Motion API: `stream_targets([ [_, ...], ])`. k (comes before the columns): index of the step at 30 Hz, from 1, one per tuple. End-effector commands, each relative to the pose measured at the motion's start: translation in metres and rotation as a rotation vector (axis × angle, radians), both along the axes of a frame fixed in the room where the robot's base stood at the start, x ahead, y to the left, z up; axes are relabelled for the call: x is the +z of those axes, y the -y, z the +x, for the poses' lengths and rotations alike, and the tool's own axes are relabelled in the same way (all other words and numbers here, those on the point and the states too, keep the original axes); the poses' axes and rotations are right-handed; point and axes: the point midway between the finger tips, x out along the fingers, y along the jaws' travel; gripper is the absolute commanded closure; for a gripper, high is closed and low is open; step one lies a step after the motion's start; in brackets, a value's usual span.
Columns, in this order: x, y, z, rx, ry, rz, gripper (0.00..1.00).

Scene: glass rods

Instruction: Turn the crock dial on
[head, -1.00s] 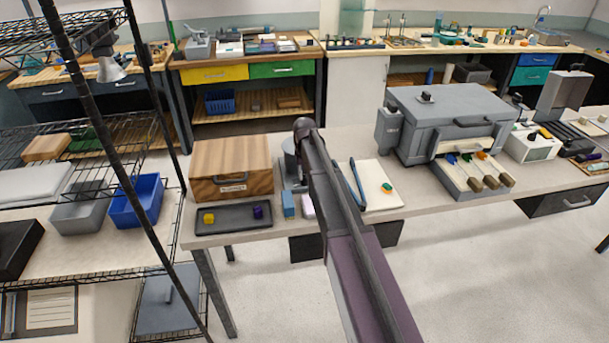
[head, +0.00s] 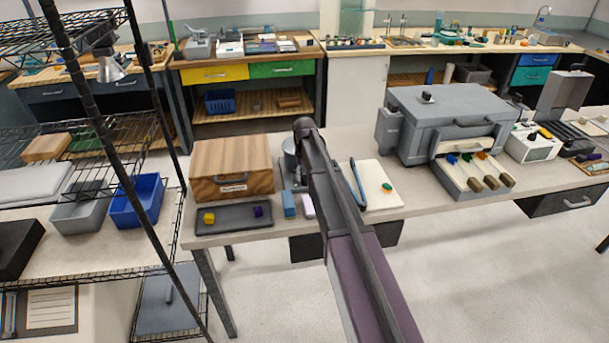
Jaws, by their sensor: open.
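A grey round metal vessel (head: 290,160), which may be the crock, stands on the near bench, right of the wooden box. My arm crosses in front of it, so only its left side shows. I cannot make out a dial on it or its setting. My arm reaches up from the bottom of the head view and bends over the bench near the vessel. My gripper is hidden behind the arm, so I cannot see its fingers or whether it touches anything.
A wooden box (head: 231,158) and a dark tray (head: 230,225) with yellow and purple pieces lie left. A white board (head: 379,199) lies right of my arm, then a large grey case (head: 452,105). A wire rack (head: 90,280) stands at the left.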

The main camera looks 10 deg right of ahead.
Motion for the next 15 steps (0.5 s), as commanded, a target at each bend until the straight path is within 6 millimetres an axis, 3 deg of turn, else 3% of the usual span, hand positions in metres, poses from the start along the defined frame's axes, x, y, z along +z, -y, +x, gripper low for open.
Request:
stream_targets([
  [10, 0.000, 0.000, 0.000, 0.224, 0.000, 0.000, 0.49],
  [15, 0.020, 0.000, 0.000, 0.219, 0.000, 0.000, 0.49],
])
